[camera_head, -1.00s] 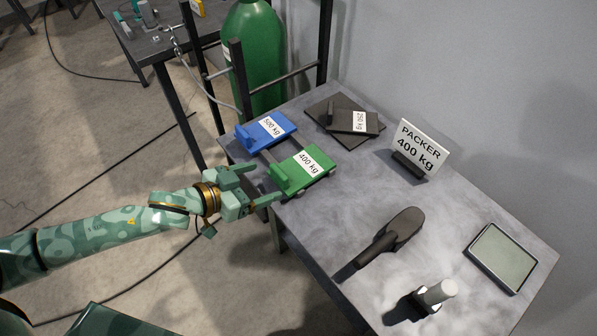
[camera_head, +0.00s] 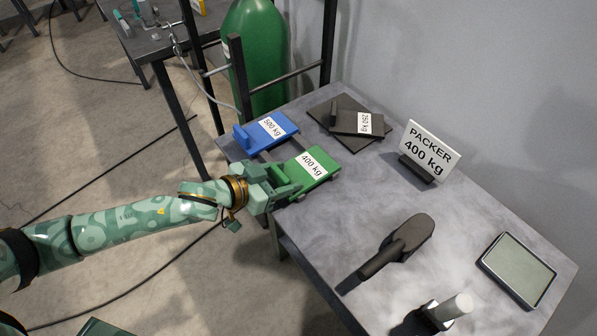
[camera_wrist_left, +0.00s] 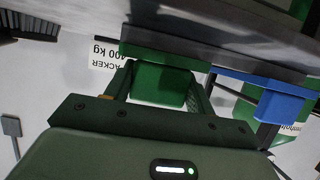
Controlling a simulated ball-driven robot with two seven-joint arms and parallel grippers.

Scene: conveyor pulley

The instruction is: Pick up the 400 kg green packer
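The green packer (camera_head: 318,158), a flat plate labelled 400 kg, lies on the grey table near its left edge. My left gripper (camera_head: 286,182) is at the packer's near left end and covers its raised handle in the head view. In the left wrist view, the green handle block (camera_wrist_left: 160,84) stands between the two fingers of my left gripper (camera_wrist_left: 162,92). The fingers are spread on either side of it, with no clear grip visible. My right gripper is not in view.
A blue packer (camera_head: 268,130) labelled 500 kg lies just behind the green one. A black 250 kg packer (camera_head: 350,124) lies farther back. A sign (camera_head: 427,148), a dark handled tool (camera_head: 408,240) and a tablet (camera_head: 518,268) are to the right. A green cylinder (camera_head: 255,55) stands behind.

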